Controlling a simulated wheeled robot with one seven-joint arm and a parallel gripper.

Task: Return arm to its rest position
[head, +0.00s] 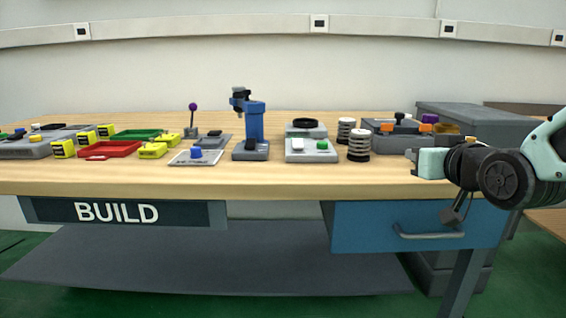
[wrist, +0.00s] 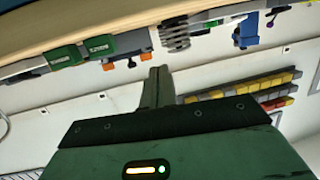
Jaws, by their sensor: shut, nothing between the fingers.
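My gripper (head: 410,154) is at the right end of the workbench (head: 300,181) in the head view, near the bench's front edge. My arm reaches in from the right side of the picture. In the wrist view, the fingers of my gripper (wrist: 158,75) are together with nothing between them. The wrist view is tilted, with the bench edge at the top and the wall behind the fingers. No bench object touches the fingers in either view.
A blue press (head: 254,128), a red tray (head: 110,149), a green tray (head: 138,134) and a spring (head: 358,146) stand on the bench. A blue drawer (head: 380,230) hangs below my gripper. Grey boxes (head: 470,115) stand at the right. The bench's front strip is clear.

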